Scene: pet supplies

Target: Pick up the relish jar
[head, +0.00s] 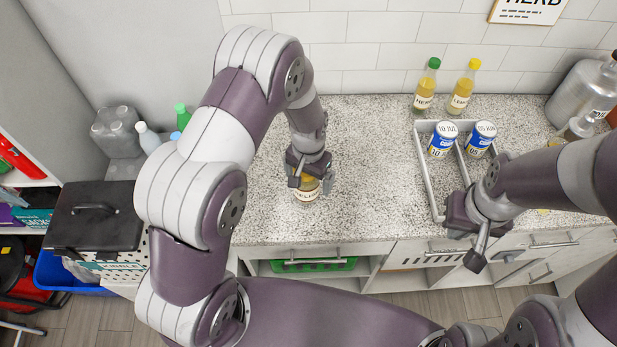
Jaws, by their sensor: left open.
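A small jar (306,193) with a yellowish-brown body and a pale label stands on the speckled counter (365,160), left of the middle. Its lettering is too small to read surely, so I cannot confirm it is the relish jar. My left gripper (310,180) points down at the jar from above. Its open fingers are at the jar's upper part and hide its top; I cannot tell whether they touch it. My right gripper (477,258) hangs at the counter's front edge on the right, well apart from the jar. Whether its jaws are open is unclear.
A white divided tray (429,173) holds two blue-and-white cans (443,138) (481,139). Two yellow bottles (426,86) (464,88) stand behind it. A large clear container (583,90) stands at the far right. Counter between jar and tray is clear.

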